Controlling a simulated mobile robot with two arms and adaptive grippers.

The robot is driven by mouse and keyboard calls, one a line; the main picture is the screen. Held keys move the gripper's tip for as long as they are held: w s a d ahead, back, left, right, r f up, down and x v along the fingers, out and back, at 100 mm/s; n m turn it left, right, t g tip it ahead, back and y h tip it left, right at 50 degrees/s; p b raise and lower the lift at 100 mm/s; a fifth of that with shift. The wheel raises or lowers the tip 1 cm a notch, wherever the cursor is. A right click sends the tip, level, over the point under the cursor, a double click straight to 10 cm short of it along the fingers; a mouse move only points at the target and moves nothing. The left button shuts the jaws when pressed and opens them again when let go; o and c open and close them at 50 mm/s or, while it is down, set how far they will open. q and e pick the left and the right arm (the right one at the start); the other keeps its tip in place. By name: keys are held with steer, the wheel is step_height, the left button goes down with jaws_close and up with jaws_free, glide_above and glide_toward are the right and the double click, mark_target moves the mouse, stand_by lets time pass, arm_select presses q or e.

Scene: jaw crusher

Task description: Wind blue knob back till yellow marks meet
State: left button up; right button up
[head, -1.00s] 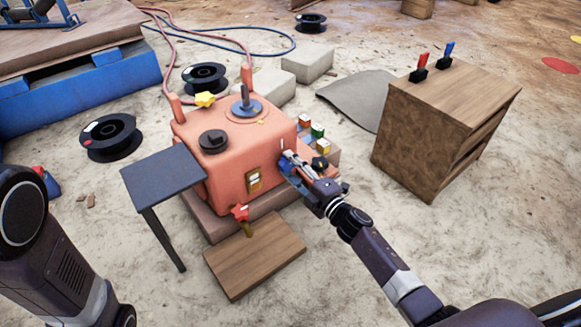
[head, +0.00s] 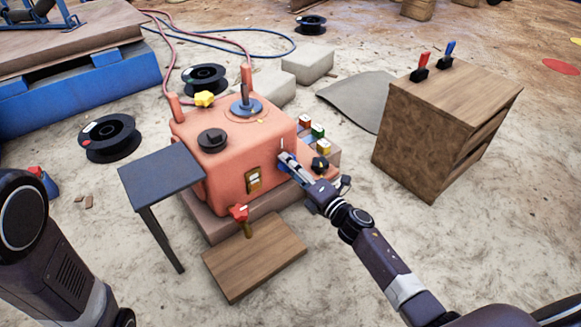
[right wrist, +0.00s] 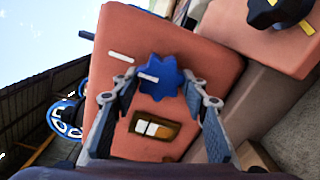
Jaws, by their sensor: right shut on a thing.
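A blue star-shaped knob (right wrist: 160,77) with a white line sits on the side of the orange machine (head: 238,148). A second white line (right wrist: 122,57) is on the housing beside the knob. The two lines are apart in the right wrist view. My right gripper (head: 285,158) is shut on the blue knob, one finger on each side; in the head view it mostly hides the knob. The machine's top carries a blue disc (head: 246,108) with an upright grey handle and a small yellow mark near it. My left gripper is out of view.
A black knob (right wrist: 280,10) with a yellow line stands close to my right gripper. Several coloured buttons (head: 318,131) are behind it. A dark side table (head: 160,172), a wooden board (head: 253,257) and a wooden cabinet (head: 418,135) stand around the machine.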

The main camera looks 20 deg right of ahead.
steer(key=shift+a+f, duration=0.1)
steer(key=o, duration=1.2)
steer(key=shift+c, duration=0.2)
steer(key=v, duration=1.2)
